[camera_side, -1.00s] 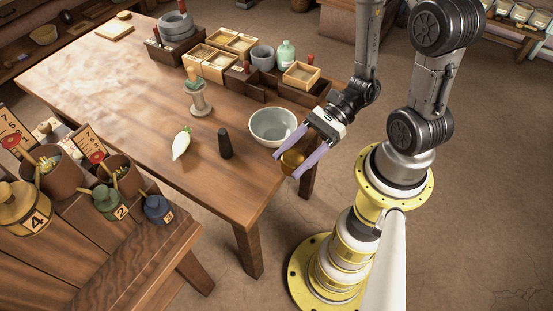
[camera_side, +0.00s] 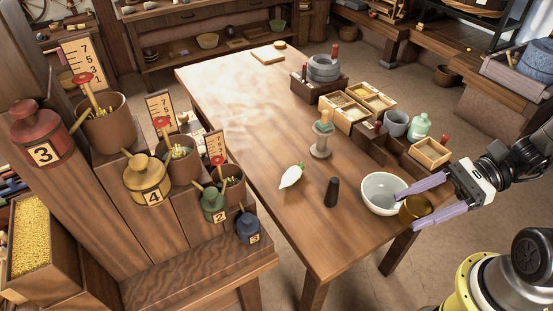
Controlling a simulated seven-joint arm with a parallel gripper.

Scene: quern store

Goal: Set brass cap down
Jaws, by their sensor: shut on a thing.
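The brass cap (camera_side: 416,208) is a small golden-brown round piece. It sits between the two lilac fingers of my gripper (camera_side: 407,211), which is shut on it. My gripper reaches in from the right at the table's right edge. The cap is just right of the white bowl (camera_side: 380,179), close to its rim; I cannot tell whether they touch. Whether the cap rests on the wooden table (camera_side: 262,160) or hangs above it is unclear. The fingers partly hide the cap.
Wooden boxes (camera_side: 358,108), a grey cup (camera_side: 396,123) and a green bottle (camera_side: 420,127) line the far right side. The table's left and front are clear.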

